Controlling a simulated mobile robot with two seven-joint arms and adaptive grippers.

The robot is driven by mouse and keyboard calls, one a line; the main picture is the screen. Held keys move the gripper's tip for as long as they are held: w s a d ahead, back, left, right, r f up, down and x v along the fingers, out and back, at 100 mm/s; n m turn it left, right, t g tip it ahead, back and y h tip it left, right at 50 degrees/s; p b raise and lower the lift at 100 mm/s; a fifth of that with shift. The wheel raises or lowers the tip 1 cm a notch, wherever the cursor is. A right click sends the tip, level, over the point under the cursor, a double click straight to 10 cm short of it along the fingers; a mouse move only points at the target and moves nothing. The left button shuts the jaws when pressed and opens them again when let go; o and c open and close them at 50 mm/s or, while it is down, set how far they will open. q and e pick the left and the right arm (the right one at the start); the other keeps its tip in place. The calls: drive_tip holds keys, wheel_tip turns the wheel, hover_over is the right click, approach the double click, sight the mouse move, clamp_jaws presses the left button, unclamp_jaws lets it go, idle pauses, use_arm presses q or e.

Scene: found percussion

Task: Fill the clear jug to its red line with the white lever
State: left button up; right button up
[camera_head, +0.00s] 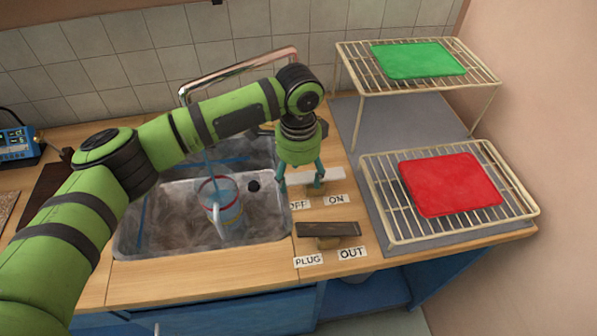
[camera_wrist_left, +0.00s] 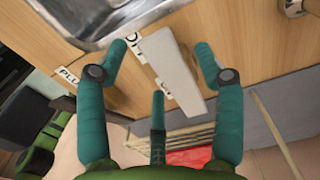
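The clear jug (camera_head: 230,197) stands in the sink with a pale blue tint and a red line around it. A bluish stream appears to come down into its top; the water level is hard to tell. The white lever (camera_head: 333,179) is on the counter right of the sink, behind the OFF and ON labels, its right end on the ON side. My left gripper (camera_head: 301,184) is over the lever and partly hides it. In the left wrist view its fingers are spread, with the white lever (camera_wrist_left: 172,62) between them and gaps on both sides. My right gripper is not in view.
A dark lever (camera_head: 328,229) with PLUG and OUT labels sits in front of the white one. A shiny faucet (camera_head: 240,68) arches behind the sink (camera_head: 125,240). Wire racks with a green mat (camera_head: 419,59) and a red mat (camera_head: 450,184) stand at the right.

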use_arm(q)
drive_tip(key=c, duration=0.7)
drive_tip(key=shift+c, duration=0.7)
drive_tip(key=shift+a+h+p, duration=0.1)
drive_tip(key=shift+h+p, duration=0.2)
drive_tip(key=shift+p, duration=0.25)
drive_tip(key=shift+s+a+f+h+p, duration=0.1)
drive_tip(key=shift+s+a+h+p, duration=0.05)
drive_tip(key=shift+h+p, duration=0.3)
drive_tip(key=shift+a+f+h+p, duration=0.1)
drive_tip(key=shift+f+h+p, duration=0.1)
drive_tip(key=shift+h+p, duration=0.15)
drive_tip(key=shift+f+t+h, duration=0.3)
drive_tip(key=shift+f+h, duration=0.05)
drive_tip(key=shift+h, duration=0.35)
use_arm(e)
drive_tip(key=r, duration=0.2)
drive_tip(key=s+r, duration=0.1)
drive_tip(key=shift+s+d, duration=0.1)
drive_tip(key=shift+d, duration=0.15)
